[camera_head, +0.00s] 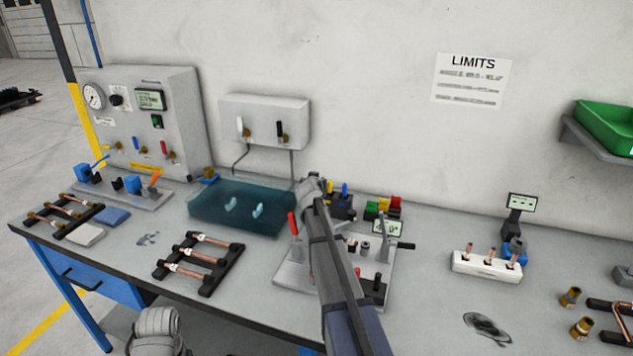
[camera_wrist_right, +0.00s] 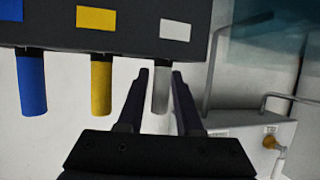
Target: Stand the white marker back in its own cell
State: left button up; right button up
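A dark marker holder (camera_head: 341,207) stands at the back of the bench, partly hidden by my right arm in the head view. In the right wrist view the holder (camera_wrist_right: 120,38) appears upside down, with blue, yellow and white labels. A blue marker (camera_wrist_right: 31,82) and a yellow marker (camera_wrist_right: 101,85) are at their matching labels. The white marker (camera_wrist_right: 161,92), greyish in shadow, is at the white label, with its end at the holder. My right gripper (camera_wrist_right: 160,74) has a finger on each side of it, with narrow gaps showing. My left gripper is out of view.
A translucent teal bin (camera_head: 225,217) is left of the holder. A fixture plate with a red lever (camera_head: 293,223) lies in front. Red, yellow and green blocks (camera_head: 384,207) stand close on the right. A wall box (camera_head: 265,118) hangs above.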

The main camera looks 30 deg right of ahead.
jog(key=shift+o, duration=0.8)
jog(key=p+v, duration=0.3)
jog(key=v, duration=0.5)
jog(key=shift+r, duration=0.2)
jog(key=shift+w+d, duration=0.1)
jog(key=shift+w, duration=0.1)
